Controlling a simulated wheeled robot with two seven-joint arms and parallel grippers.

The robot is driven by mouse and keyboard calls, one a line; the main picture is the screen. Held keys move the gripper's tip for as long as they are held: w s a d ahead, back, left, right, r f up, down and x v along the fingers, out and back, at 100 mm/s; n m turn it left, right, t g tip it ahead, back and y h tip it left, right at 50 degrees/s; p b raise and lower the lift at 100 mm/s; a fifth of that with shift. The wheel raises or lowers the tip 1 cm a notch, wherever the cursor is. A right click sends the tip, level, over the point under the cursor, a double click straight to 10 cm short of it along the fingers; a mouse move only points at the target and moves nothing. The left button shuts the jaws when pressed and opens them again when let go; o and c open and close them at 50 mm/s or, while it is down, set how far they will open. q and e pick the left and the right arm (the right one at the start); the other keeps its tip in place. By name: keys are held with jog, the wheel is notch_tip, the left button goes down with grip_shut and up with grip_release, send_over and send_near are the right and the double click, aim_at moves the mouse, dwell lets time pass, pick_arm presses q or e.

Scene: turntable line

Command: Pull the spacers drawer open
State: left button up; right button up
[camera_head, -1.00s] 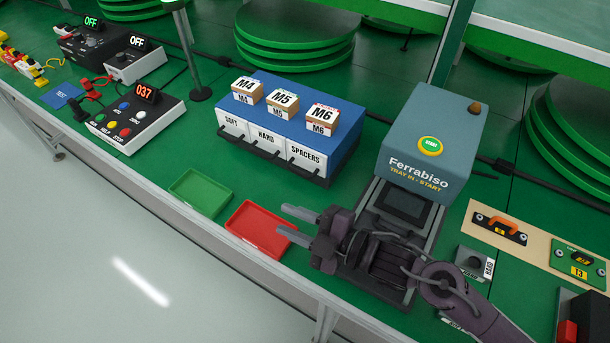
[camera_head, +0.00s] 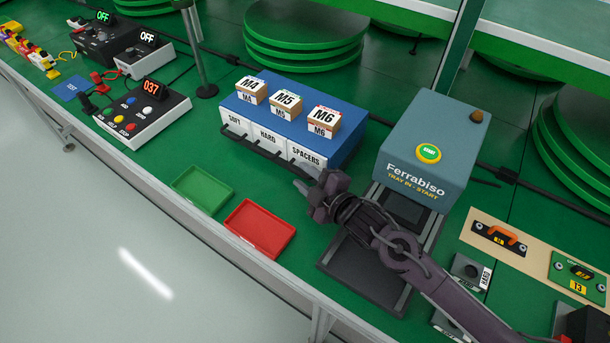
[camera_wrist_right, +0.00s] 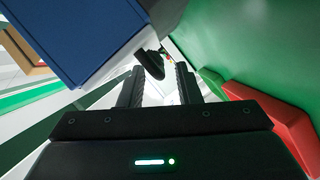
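The blue drawer cabinet (camera_head: 340,150) has three white drawer fronts marked SOFT, HARD and SPACERS, each with a black bar handle. The spacers drawer (camera_head: 305,154) is the rightmost and looks shut. My right gripper (camera_head: 304,180) is in front of the spacers drawer, close to its handle, and hides part of it. In the right wrist view, my right gripper's fingers (camera_wrist_right: 159,88) are apart. A black handle (camera_wrist_right: 150,64) shows in line with the gap between them. I cannot tell whether they touch it. My left gripper is in neither view.
Boxes marked M4, M5 and M6 (camera_head: 323,121) stand on the cabinet. A green tray (camera_head: 202,189) and a red tray (camera_head: 260,228) lie in front. The Ferrabiso machine (camera_head: 428,150) stands to the right, close to my right arm.

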jog(key=shift+w+a, duration=0.15)
grip_shut()
